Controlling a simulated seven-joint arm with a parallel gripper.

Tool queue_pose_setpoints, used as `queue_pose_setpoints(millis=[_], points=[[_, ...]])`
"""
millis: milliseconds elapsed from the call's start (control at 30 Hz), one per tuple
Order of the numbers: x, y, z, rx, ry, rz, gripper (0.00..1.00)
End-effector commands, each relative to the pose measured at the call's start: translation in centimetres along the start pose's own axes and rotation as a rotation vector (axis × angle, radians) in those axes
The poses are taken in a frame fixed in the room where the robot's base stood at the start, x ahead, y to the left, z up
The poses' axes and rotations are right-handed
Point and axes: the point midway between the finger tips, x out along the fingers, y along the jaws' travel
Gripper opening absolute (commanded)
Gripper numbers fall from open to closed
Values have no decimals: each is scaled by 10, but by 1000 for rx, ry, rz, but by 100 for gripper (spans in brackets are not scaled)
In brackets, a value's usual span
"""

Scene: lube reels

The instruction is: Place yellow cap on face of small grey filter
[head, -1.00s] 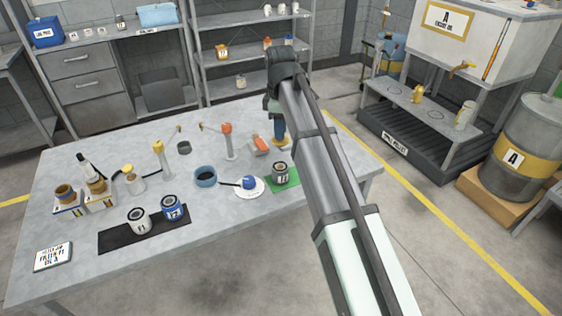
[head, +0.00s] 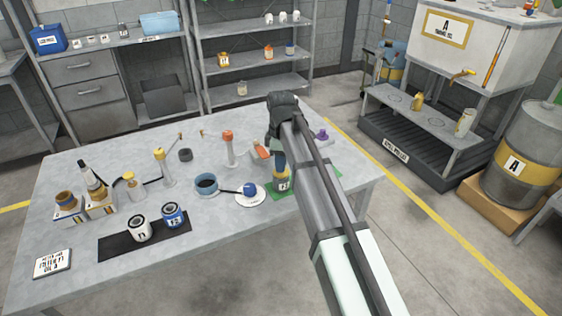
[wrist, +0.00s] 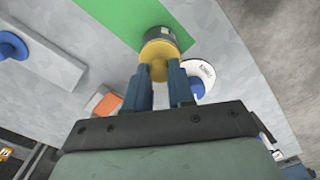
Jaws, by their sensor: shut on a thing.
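The small grey filter (head: 284,185) stands upright on a green mat (head: 273,191) at the table's right side. Its upper part is hidden in the head view. My gripper (head: 280,161) points down above it, shut on the yellow cap (wrist: 159,51). In the wrist view the two blue fingers (wrist: 160,76) pinch the cap's narrow stem. The cap's wide disc lies over the face of the grey filter (wrist: 159,33) and hides most of it. The cap looks at or very close to the face; I cannot tell whether they touch.
A blue bowl (head: 206,184), an orange-topped stand (head: 228,150) and a yellow-topped stand (head: 165,167) are farther left. A purple object (head: 322,135) is behind my arm.

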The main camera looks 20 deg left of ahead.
Motion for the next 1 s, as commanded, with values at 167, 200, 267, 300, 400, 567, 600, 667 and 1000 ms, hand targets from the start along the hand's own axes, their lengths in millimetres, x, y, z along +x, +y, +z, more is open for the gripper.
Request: queue_pose_setpoints(millis=[167,200,267,300,400,567,600,667,1000], points=[[1,0,0,0,0,0,0],[2,0,0,0,0,0,0],[3,0,0,0,0,0,25],[3,0,0,0,0,0,29],[3,0,0,0,0,0,38],[2,0,0,0,0,0,48],[2,0,0,0,0,0,48],[2,0,0,0,0,0,48],[-18,1,0,0,1,1,48]])
